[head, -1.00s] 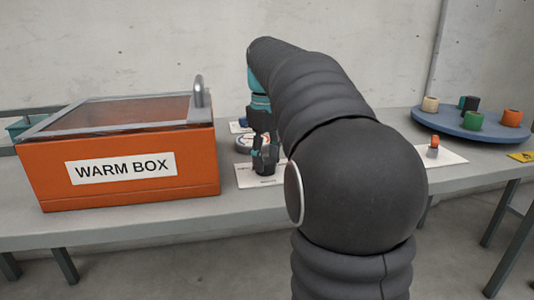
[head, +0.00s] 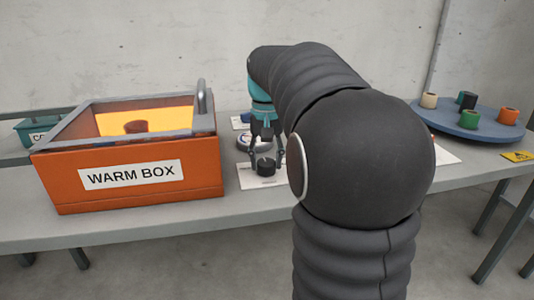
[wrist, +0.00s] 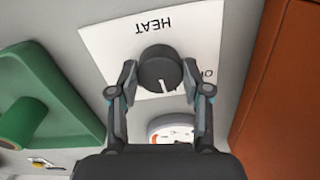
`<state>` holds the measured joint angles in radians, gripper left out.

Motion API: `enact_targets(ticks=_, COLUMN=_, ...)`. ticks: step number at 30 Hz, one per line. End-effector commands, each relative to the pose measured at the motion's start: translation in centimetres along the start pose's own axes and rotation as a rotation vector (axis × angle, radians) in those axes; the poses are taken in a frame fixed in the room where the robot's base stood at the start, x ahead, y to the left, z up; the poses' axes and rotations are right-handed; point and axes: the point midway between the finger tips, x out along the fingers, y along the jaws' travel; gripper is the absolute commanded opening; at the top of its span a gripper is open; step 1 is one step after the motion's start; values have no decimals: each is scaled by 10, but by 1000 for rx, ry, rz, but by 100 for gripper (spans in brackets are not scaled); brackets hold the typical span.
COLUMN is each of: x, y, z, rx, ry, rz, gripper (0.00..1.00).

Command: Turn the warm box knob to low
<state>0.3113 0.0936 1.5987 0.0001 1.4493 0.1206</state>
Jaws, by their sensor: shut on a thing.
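The warm box (head: 140,185) is an orange box with a "WARM BOX" label on the left of the bench in the head view. Its knob (head: 265,167) is black and round and sits on a white card to the right of the box. In the wrist view the knob (wrist: 159,68) carries a white pointer line toward the picture's bottom. The card (wrist: 110,38) reads "HEAT" upside down; other lettering at the right is partly hidden. My gripper (wrist: 159,74) is shut on the knob, one finger at each side. My gripper (head: 267,156) also shows in the head view.
A round white dial (wrist: 172,130) lies near the knob. A green tray (wrist: 55,85) with a green spool (wrist: 22,122) is at the wrist view's left. A blue round table (head: 460,126) with several coloured spools stands at the right.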

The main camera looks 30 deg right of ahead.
Motion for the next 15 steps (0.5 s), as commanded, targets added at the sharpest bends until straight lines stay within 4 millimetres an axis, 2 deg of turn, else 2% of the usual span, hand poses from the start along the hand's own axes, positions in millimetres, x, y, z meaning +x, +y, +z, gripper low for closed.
enact_targets(ticks=15, x=2, y=0, z=0, rx=112, ry=-3, rz=0, gripper=13)
